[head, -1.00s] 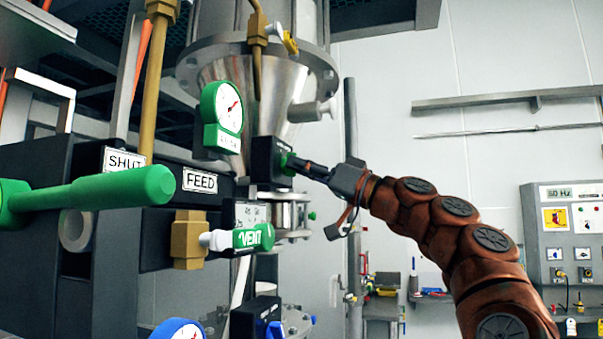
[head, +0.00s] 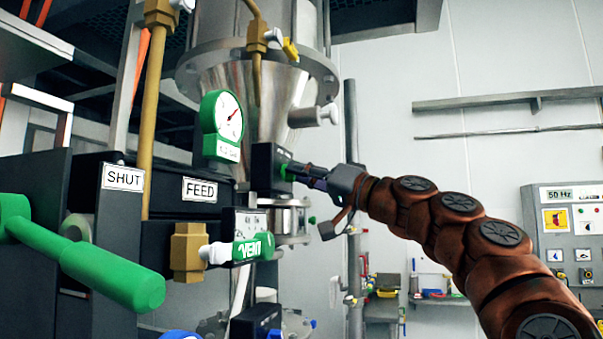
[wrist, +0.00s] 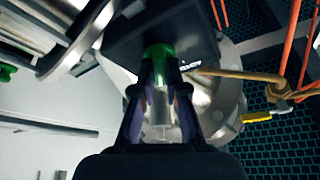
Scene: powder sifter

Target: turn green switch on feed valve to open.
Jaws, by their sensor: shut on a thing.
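The green switch (head: 284,166) sits on the face of a black box (head: 262,168) below the steel cone. My gripper (head: 292,170) reaches it from the right in the head view. In the wrist view the green switch (wrist: 159,52) lies between the two fingers of my gripper (wrist: 160,75), which are closed on its sides. The fingers partly cover the switch, so its exact angle is hard to tell. A FEED label (head: 199,189) and a SHUT label (head: 123,178) are on dark housings to the left.
A large green handle (head: 105,268) juts out at the near left. A green gauge (head: 222,117), a green VENT lever (head: 252,248) and brass pipes (head: 153,110) stand left of my gripper. A control panel (head: 568,230) is at the right.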

